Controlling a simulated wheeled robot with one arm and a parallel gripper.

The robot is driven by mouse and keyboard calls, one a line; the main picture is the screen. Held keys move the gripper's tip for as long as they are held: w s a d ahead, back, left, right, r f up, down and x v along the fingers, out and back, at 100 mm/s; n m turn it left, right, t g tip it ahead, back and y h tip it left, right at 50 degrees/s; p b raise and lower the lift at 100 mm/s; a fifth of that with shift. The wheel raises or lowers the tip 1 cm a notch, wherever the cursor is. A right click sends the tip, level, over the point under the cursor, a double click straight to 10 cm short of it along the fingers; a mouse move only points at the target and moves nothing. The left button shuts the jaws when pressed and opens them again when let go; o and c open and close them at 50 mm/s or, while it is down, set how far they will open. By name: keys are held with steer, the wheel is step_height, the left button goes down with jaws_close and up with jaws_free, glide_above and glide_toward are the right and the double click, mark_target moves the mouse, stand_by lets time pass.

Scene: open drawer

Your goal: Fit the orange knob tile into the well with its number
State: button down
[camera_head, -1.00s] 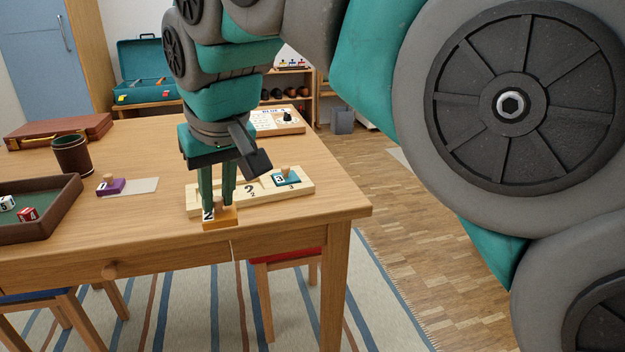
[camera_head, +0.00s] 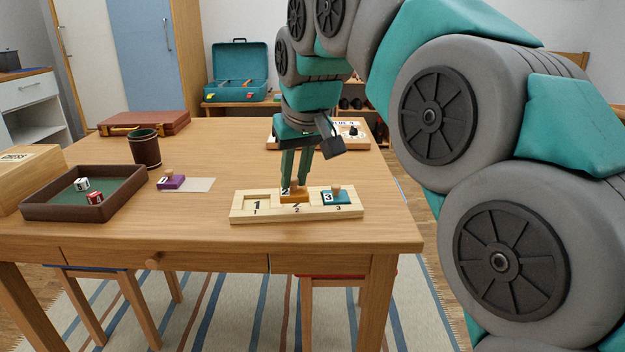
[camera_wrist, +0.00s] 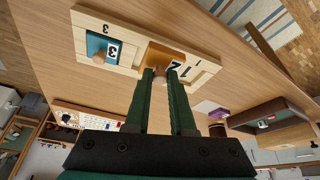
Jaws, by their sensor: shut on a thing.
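The wooden number board (camera_head: 244,214) lies near the table's front edge, with wells labelled 1, 2 and 3 from left to right. My gripper (camera_head: 294,188) is shut on the knob of the orange tile (camera_head: 295,197), which bears a 2. The tile is over the well labelled 2, toward its back. The wrist view shows the orange tile (camera_wrist: 165,52) beyond my fingertips (camera_wrist: 160,73). A teal 3 tile (camera_head: 335,198) sits in the well labelled 3. The well labelled 1 is empty.
A purple knob tile (camera_head: 171,182) lies left of the board, next to a pale card (camera_head: 200,185). A dice tray (camera_head: 60,208), dark cup (camera_head: 145,150) and brown case (camera_head: 145,122) stand farther left. Another board (camera_head: 285,142) lies behind my gripper.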

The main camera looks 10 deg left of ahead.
mark_target(306, 191)
steer(key=w, duration=0.3)
steer(key=w+a, duration=0.1)
steer(key=shift+w+f, duration=0.15)
steer(key=shift+f, duration=1.85)
steer(key=shift+f, duration=0.2)
steer(key=c, duration=0.8)
jaws_free()
steer(key=shift+o, duration=0.2)
steer(key=v, duration=1.2)
steer(key=shift+r, duration=0.2)
